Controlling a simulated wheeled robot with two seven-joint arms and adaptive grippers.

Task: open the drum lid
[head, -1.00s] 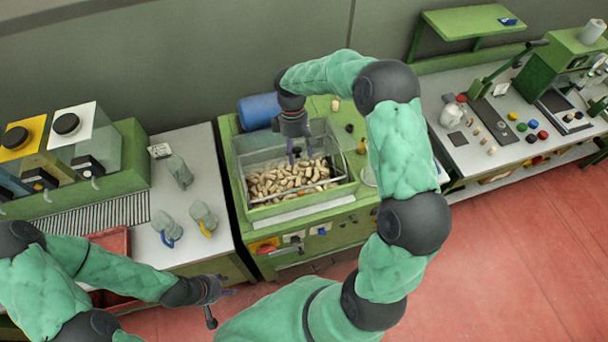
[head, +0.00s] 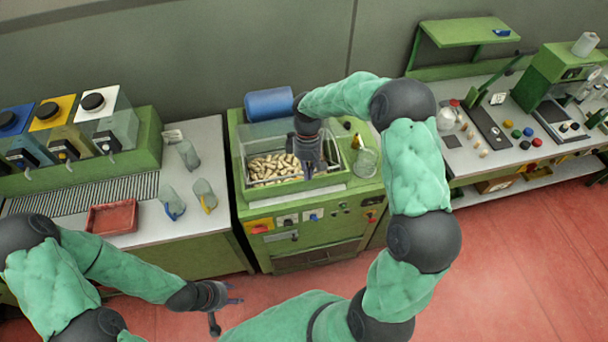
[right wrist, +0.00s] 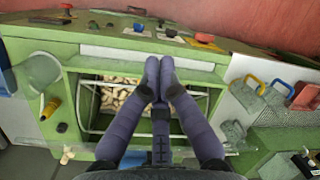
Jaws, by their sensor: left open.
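The green drum machine (head: 300,226) stands in the middle of the head view. Its clear-walled bin (head: 246,172) holds many pale corks (head: 268,167). A clear panel (head: 262,135) rises along the bin's back; I cannot tell whether it is the lid or a wall. My right gripper (head: 314,170) points down over the right part of the bin. In the right wrist view its fingertips (right wrist: 159,62) meet near the bin's panel-side edge, and nothing shows between them. My left gripper (head: 228,308) is open and empty, low in front of the left bench.
A blue cylinder (head: 269,103) lies behind the bin, and a glass jar (head: 366,162) stands at its right. The left bench holds a red tray (head: 112,217), clear jugs (head: 205,194) and dispensers (head: 108,122). The right bench (head: 470,160) carries small parts. Red floor is free at the right.

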